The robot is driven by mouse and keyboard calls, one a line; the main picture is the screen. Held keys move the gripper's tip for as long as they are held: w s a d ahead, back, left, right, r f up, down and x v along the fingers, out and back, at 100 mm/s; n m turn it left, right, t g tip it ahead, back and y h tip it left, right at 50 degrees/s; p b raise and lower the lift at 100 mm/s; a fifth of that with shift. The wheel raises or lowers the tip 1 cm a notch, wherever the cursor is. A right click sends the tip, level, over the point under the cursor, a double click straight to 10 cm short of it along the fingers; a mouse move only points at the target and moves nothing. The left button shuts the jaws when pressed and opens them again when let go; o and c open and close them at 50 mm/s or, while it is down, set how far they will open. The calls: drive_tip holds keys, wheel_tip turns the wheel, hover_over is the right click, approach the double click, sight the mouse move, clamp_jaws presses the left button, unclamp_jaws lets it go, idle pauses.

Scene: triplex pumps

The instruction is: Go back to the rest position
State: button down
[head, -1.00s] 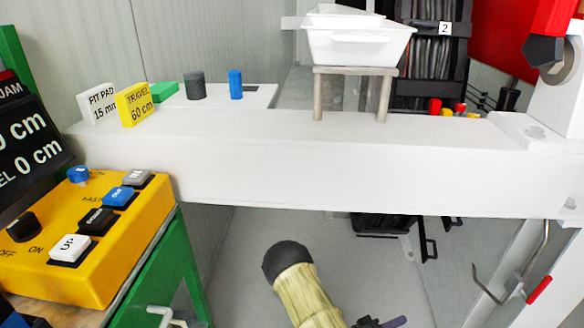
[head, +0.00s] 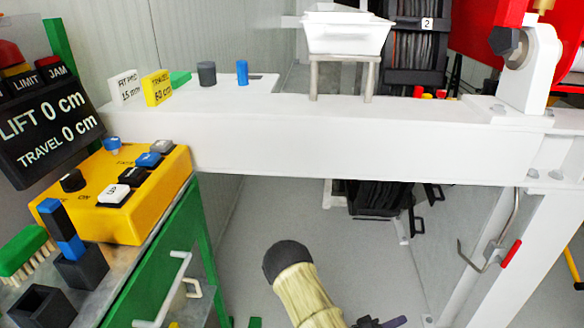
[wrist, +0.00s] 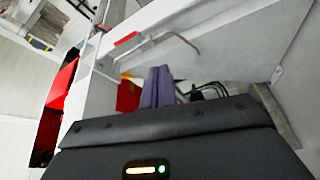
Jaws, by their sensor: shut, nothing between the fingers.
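My gripper shows in the wrist view as two purple-grey fingers (wrist: 157,82) close together, with nothing between them. They point toward the underside of a white beam, near a bent metal rod with a red end. In the head view only a purple finger and dark parts of my gripper (head: 390,322) show at the bottom edge, right of my beige-sleeved arm. The rest of it is cut off by the frame. It is over the floor, below and in front of the white beam (head: 270,143), apart from the things on it.
A yellow control box (head: 150,205), a display (head: 50,130), a green brush (head: 25,252) and a dark block holder (head: 82,267) stand at left. A white tray (head: 347,35) stands on the beam. A red-ended hook (head: 511,254) hangs at right.

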drive_tip(key=w+a+r+m+y, duration=0.25)
drive_tip(key=w+a+y, duration=0.35)
drive_tip(key=y, duration=0.4)
drive_tip(key=a+r+y, duration=0.5)
drive_tip(key=s+a+r+n+g+y, duration=0.1)
drive_tip(key=s+r+n+g+y, duration=0.15)
drive_tip(key=s+r, duration=1.2)
wheel_tip(320, 180, up, 36)
drive_tip(key=s+p, duration=0.1)
drive_tip(key=p, duration=3.7)
drive_tip(key=shift+a+g+y+p, duration=0.15)
drive_tip(key=shift+g+y+p, duration=0.2)
drive_tip(key=shift+g+y, duration=0.1)
drive_tip(key=shift+f, duration=0.15)
